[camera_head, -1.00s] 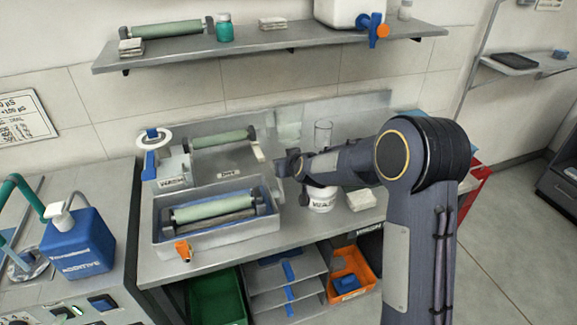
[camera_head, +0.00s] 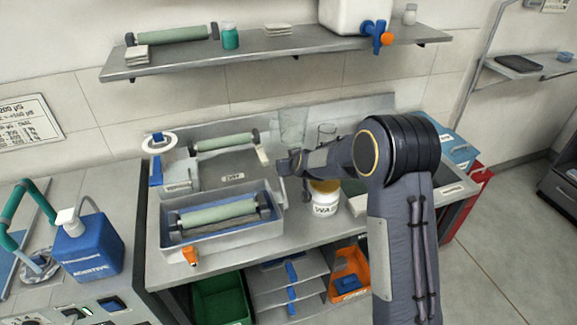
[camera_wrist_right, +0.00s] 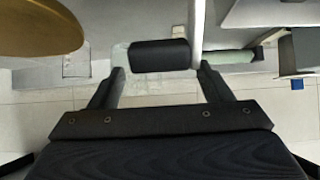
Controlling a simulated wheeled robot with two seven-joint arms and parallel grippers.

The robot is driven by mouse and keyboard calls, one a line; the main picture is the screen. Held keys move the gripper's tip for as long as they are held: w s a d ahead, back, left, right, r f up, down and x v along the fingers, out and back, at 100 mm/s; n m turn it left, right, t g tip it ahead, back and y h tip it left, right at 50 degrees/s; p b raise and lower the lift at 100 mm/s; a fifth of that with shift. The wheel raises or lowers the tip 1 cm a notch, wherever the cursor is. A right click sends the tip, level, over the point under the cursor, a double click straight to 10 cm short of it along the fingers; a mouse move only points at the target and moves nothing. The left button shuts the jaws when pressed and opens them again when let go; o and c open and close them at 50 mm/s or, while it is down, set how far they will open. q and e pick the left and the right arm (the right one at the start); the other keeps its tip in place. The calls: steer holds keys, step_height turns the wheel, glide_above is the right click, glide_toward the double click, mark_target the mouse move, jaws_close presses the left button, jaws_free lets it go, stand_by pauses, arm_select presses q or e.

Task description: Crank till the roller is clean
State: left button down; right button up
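A pale green roller (camera_head: 222,142) lies across the back of a grey stand on the bench in the head view. A white crank arm (camera_head: 262,155) hangs at its right end; it also shows in the right wrist view (camera_wrist_right: 197,25). My right gripper (camera_head: 284,165) is beside the crank. In the wrist view my right gripper (camera_wrist_right: 161,76) is open, with the black crank grip (camera_wrist_right: 160,55) between and slightly beyond its fingertips, gaps on both sides. Part of a green roller (camera_wrist_right: 235,57) shows there too. My left gripper is out of view.
A second green roller (camera_head: 217,211) lies in a metal tray (camera_head: 225,238) in front. A white jar with an amber lid (camera_head: 325,195) stands close by my right forearm; the lid fills the wrist view's top left (camera_wrist_right: 35,25). A blue additive jug (camera_head: 88,248) stands left.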

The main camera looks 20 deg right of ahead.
steer(key=shift+o, duration=0.4)
steer(key=shift+d, duration=0.35)
steer(key=shift+a, duration=0.1)
steer(key=shift+a+f, duration=0.1)
steer(key=shift+a, duration=0.1)
